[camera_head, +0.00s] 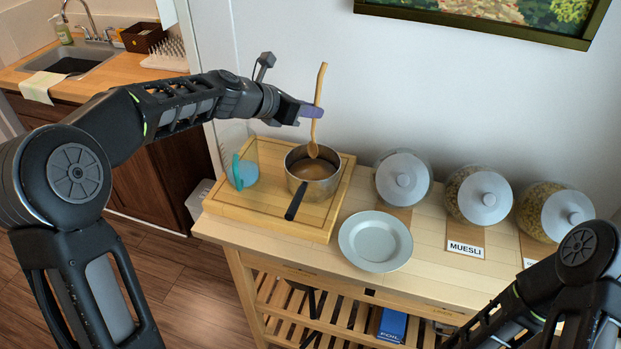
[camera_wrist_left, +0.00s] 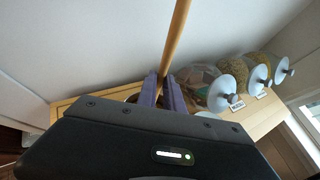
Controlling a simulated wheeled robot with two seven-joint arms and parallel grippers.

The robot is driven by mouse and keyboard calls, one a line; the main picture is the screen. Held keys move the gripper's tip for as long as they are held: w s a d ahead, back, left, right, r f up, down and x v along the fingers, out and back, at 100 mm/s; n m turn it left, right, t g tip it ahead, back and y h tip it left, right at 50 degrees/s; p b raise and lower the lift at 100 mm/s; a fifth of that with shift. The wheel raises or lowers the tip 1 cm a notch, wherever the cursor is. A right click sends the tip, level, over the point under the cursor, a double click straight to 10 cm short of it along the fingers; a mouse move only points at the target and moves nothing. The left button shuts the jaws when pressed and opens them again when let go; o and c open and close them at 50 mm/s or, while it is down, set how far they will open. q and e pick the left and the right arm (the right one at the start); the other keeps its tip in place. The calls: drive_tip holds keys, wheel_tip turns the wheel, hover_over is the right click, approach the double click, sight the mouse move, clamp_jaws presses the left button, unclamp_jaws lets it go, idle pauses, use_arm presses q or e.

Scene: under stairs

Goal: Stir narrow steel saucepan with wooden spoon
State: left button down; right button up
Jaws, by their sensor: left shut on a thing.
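The narrow steel saucepan (camera_head: 297,158) stands on a wooden board, its black handle pointing toward the front. It holds a brown liquid. My left gripper (camera_head: 312,111) is above the saucepan and shut on the wooden spoon (camera_head: 320,80). The spoon is nearly upright, with its bowl down at the saucepan's opening; I cannot tell whether it touches the liquid. In the left wrist view the spoon's handle (camera_wrist_left: 177,38) rises from between the purple fingers (camera_wrist_left: 163,88). The saucepan is mostly hidden there. My right arm shows at the lower right, but its gripper is out of view.
A pale plate (camera_head: 375,241) lies right of the board. Several lidded glass jars (camera_head: 402,178) stand along the wall. A sink counter (camera_head: 120,72) is at the far left.

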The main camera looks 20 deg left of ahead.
sight(316, 96)
use_arm(q)
drive_tip(key=shift+r, duration=0.15)
drive_tip(key=shift+r, duration=1.85)
